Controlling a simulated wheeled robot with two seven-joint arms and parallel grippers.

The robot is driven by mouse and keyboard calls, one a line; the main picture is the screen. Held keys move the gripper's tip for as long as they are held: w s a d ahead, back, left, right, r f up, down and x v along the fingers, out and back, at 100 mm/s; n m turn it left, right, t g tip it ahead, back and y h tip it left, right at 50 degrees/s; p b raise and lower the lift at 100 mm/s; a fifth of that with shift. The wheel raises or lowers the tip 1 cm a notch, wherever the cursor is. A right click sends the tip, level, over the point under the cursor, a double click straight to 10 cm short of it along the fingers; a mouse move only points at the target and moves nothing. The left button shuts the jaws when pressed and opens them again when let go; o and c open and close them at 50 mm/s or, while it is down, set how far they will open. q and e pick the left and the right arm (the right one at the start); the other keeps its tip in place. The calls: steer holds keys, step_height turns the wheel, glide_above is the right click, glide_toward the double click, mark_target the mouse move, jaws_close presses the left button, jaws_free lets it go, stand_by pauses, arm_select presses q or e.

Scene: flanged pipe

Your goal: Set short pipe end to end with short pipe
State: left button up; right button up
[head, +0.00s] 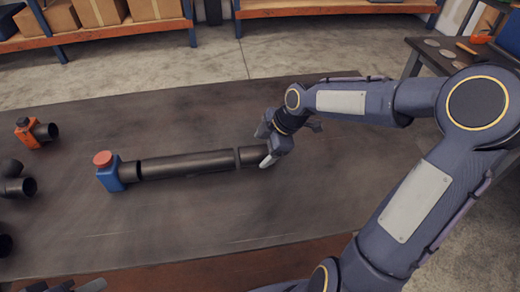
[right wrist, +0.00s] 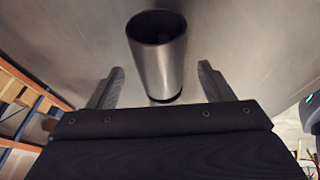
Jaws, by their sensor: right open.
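In the head view a dark row lies on the table: a blue fitting with a red cap (head: 108,172), a longer grey pipe section (head: 187,163), and a short pipe piece (head: 250,157) at its right end. A thin seam shows between the last two. My right gripper (head: 267,147) is at that right end, with its fingers apart on either side of the short piece. In the right wrist view a grey pipe with an open bore (right wrist: 160,68) lies between and beyond the open fingers (right wrist: 158,90). Grey tips at the bottom left look like my left gripper (head: 76,286); its opening is unclear.
An orange fitting with a black pipe stub (head: 36,132) and black pipe parts (head: 16,187) lie at the table's left edge. The dark table (head: 330,190) is clear right of the row. Shelves with boxes (head: 150,8) stand behind. A side bench (head: 450,50) is at right.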

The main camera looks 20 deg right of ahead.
steer(key=v, duration=0.9)
steer(key=s+a+f+m+t, duration=0.1)
steer(key=s+a+m, duration=0.2)
steer(key=s+m, duration=0.5)
steer(key=s+a+f+m, duration=0.1)
steer(key=s+a+m, duration=0.1)
steer(key=s+m, duration=0.7)
steer(key=s, duration=0.2)
steer(key=shift+s+a+m+t, duration=0.3)
steer(key=shift+s+a+t, duration=0.05)
steer(key=shift+a+t, duration=0.05)
